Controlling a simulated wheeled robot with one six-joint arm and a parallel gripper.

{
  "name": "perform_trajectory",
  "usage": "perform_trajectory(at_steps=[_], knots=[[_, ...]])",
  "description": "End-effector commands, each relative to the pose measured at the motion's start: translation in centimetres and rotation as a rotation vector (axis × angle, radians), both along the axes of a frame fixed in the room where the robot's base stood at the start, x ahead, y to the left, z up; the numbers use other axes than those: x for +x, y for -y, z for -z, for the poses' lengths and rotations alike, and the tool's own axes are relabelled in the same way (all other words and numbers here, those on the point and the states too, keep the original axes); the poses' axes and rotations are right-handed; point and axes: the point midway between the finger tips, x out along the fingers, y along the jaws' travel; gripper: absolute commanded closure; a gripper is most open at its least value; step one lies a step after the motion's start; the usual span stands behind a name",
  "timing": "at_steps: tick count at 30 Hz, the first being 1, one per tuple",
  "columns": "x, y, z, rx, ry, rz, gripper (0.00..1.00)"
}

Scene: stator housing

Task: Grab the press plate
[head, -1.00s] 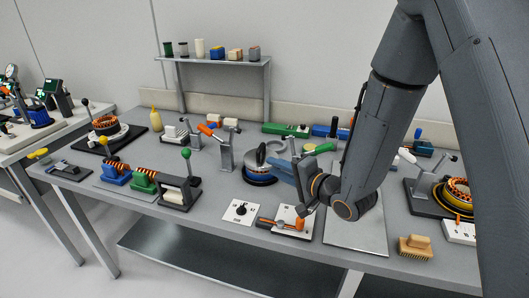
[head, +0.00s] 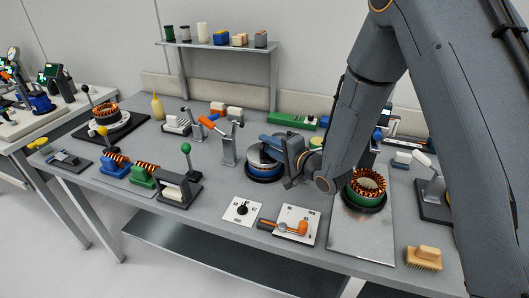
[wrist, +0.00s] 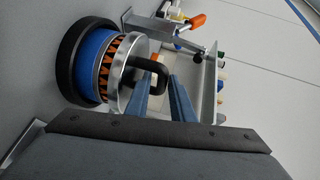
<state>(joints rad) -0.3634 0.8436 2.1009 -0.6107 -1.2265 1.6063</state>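The press plate (wrist: 131,68) is a silver disc with a black handle (wrist: 156,74), lying on a stator with a blue ring (wrist: 92,62) and orange windings in the wrist view. In the head view the plate (head: 259,158) tops the blue stator (head: 264,173) mid-table; its handle is largely hidden by my gripper. My gripper (wrist: 160,84) has its two blue fingers apart at the handle, one to each side of it in the wrist view. I cannot tell whether they touch it. In the head view the gripper (head: 267,143) is just above the plate.
A lever clamp with an orange handle (head: 211,120) stands left of the stator. A green stator (head: 368,188) is on a metal sheet to the right. A panel with an orange lever (head: 293,227) and a dial panel (head: 241,211) lie in front. The back shelf (head: 220,46) holds small parts.

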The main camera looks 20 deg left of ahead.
Motion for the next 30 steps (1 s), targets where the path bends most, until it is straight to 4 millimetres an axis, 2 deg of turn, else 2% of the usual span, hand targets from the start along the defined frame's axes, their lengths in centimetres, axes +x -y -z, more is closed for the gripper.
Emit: perform_trajectory(at_steps=[10,20,24,30], knots=[[2.5,-3.9,0.8,-0.001,0.001,-0.004,0.78],[3.0,-4.5,1.0,0.000,0.000,-0.003,0.78],[3.0,-4.5,1.0,0.000,0.000,-0.003,1.00],[3.0,-4.5,0.9,0.000,0.002,-0.002,1.00]])
